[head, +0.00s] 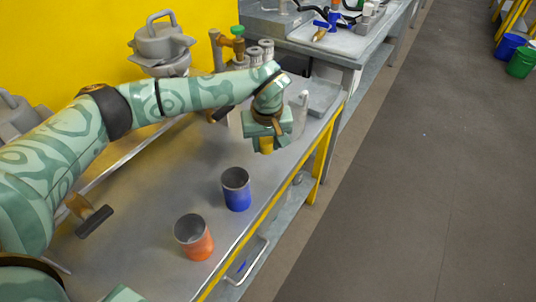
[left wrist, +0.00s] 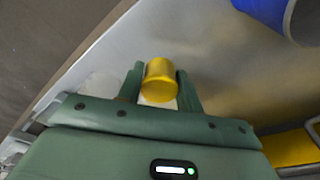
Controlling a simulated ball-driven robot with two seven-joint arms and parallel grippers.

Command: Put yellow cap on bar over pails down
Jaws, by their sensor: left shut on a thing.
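My left gripper (head: 265,140) hangs over the right part of the bench, shut on a yellow cap (head: 266,147). In the left wrist view the yellow cap (left wrist: 160,80) sits between the two green fingers of my left gripper (left wrist: 160,88). The gripper holds the cap beyond a blue pail (head: 236,190) and an orange pail (head: 194,238), both upright and open on the bench. The blue pail also shows at the top right of the left wrist view (left wrist: 268,14). I cannot make out a bar over the pails. My right gripper is not seen.
The grey bench (head: 140,232) has a yellow front edge and free room left of the pails. A clear jug (head: 300,108) stands just behind my left gripper. A grey lidded vessel (head: 162,45) and a valve with a green top (head: 238,38) stand at the back.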

